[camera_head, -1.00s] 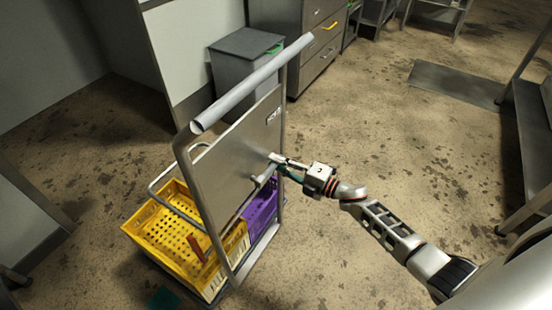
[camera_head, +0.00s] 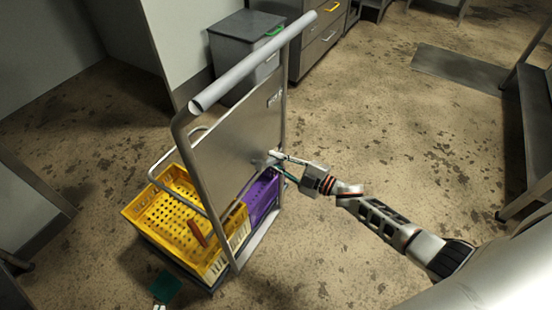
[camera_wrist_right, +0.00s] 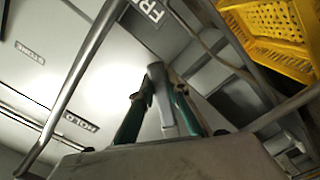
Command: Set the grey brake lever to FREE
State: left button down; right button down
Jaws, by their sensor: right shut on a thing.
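The grey brake lever (camera_wrist_right: 160,92) is on the panel side of the trolley (camera_head: 238,130). My right gripper (camera_head: 274,158) has come in from the right and is shut on the lever. In the right wrist view, its green-padded fingers (camera_wrist_right: 158,110) stand on both sides of the lever. A dark plate whose visible letters read FR (camera_wrist_right: 150,10) is above the fingers, partly cut off. A HOLD plate (camera_wrist_right: 80,122) is at lower left. The lever's exact setting is hard to tell.
A yellow crate (camera_head: 177,197) and a purple crate (camera_head: 263,194) sit on the trolley's base. A grey bin (camera_head: 235,62) and drawers (camera_head: 322,35) stand behind. A dark green piece (camera_head: 165,285) lies at lower left. The floor to the right is mostly open.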

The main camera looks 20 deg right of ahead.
pick_arm(q)
jog(key=shift+s+f, duration=0.15)
jog(key=shift+s, duration=0.2)
pick_arm(e)
jog(key=shift+s+f, duration=0.1)
pick_arm(q)
jog(key=shift+s+f, duration=0.1)
jog(key=shift+f, duration=0.05)
pick_arm(e)
jog(key=c, duration=1.9)
grip_release()
pick_arm(q)
jog(key=shift+w, duration=0.25)
pick_arm(e)
jog(key=v, duration=1.2)
